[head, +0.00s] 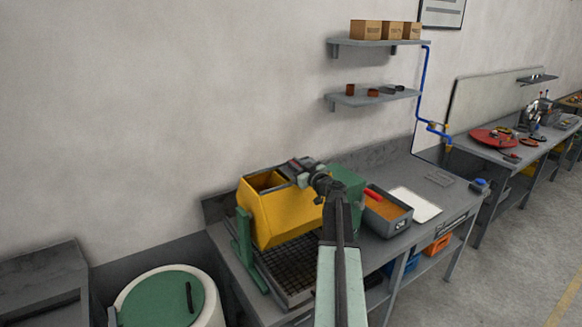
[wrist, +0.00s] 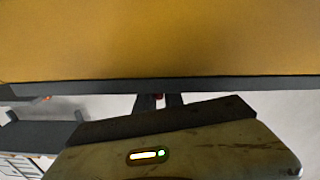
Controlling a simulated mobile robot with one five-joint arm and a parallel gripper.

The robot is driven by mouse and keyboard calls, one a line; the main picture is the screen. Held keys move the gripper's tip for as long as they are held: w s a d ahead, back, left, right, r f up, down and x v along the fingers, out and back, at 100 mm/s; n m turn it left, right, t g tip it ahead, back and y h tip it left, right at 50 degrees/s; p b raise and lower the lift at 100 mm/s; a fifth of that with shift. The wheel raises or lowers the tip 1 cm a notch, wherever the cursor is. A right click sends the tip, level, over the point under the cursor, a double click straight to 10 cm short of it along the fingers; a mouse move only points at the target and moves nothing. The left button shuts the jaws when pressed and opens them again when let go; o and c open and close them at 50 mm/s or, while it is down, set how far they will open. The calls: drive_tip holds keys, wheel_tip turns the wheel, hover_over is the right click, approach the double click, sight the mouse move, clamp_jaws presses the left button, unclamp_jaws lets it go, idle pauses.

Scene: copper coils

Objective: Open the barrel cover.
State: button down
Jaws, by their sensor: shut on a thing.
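The yellow barrel (head: 285,217) sits in a green stand on the bench, and a dark opening shows in its top left. My gripper (head: 297,167) is at the barrel's upper right edge, beside that opening. In the wrist view a broad yellow panel with a dark edge, seemingly the barrel cover (wrist: 160,40), fills the top. My gripper's fingers (wrist: 159,102) are shut at this edge, with a small red part between them. The grip itself is mostly hidden, and the cover's full outline cannot be made out in the head view.
A dark grid tray (head: 293,262) lies under the barrel. A grey bin (head: 388,222) with orange contents and a white tray (head: 414,205) are to the right. A white drum with a green lid (head: 165,301) stands at lower left. Shelves (head: 375,96) hang above.

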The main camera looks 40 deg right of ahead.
drive_tip(key=shift+d, duration=0.1)
drive_tip(key=c, duration=1.5)
unclamp_jaws()
drive_tip(key=shift+w, duration=0.1)
drive_tip(key=shift+w+a, duration=0.1)
drive_tip(key=shift+a, duration=0.15)
drive_tip(key=s, duration=0.2)
drive_tip(key=s+a, duration=0.1)
drive_tip(key=s, duration=0.4)
drive_tip(key=shift+s+a, duration=0.2)
drive_tip(key=shift+s, duration=0.2)
